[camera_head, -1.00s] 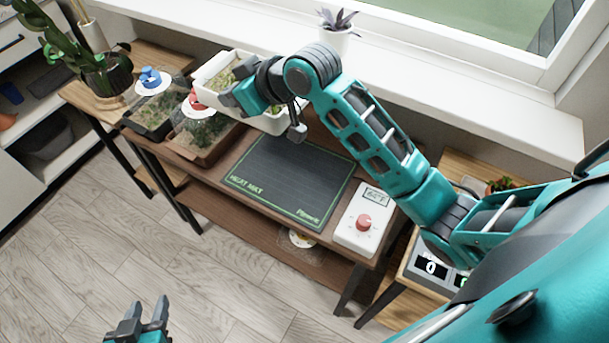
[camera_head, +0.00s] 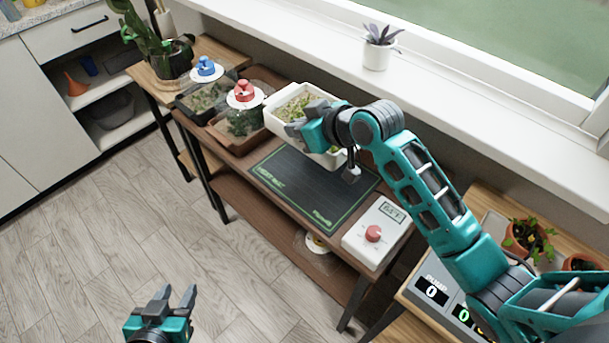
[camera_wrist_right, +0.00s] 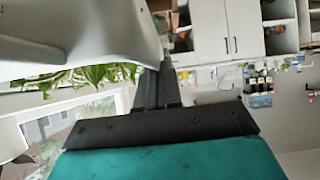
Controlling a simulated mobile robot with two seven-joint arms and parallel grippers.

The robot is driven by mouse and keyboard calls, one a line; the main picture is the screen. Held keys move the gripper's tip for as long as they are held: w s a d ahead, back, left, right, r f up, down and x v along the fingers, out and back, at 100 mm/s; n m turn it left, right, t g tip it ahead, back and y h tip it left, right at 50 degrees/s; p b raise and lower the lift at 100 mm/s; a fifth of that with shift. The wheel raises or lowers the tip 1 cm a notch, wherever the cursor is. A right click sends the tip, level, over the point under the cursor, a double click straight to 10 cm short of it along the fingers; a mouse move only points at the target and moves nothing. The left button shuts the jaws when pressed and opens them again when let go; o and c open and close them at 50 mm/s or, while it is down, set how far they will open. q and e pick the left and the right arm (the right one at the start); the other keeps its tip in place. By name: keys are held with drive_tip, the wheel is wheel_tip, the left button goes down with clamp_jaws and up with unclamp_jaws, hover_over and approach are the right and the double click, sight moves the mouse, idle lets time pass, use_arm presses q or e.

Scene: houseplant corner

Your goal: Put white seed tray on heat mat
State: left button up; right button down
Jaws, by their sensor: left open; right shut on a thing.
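The white seed tray (camera_head: 272,121), with green seedlings in it, is at the back of the shelf table in the head view. My right gripper (camera_head: 301,128) is shut on its near side wall. The tray's right end overlaps the back of the dark, green-edged heat mat (camera_head: 307,188) in this view; its height above the mat is hard to tell. The tray wall also fills the upper left of the right wrist view (camera_wrist_right: 80,35), with leaves below it. My left gripper (camera_head: 175,296) is open and empty, low in front over the floor.
A brown tray (camera_head: 222,136) with a red-topped item (camera_head: 243,91) and a dark tray (camera_head: 188,107) with a blue-topped item (camera_head: 205,67) stand left of the mat. A white controller (camera_head: 370,240) with a red knob sits at its right. The windowsill (camera_head: 470,110) runs behind.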

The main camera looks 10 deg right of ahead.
drive_tip(key=shift+f+b, duration=1.25)
drive_tip(key=shift+f, duration=5.85)
drive_tip(key=shift+f, duration=0.2)
drive_tip(key=c, duration=1.3)
unclamp_jaws()
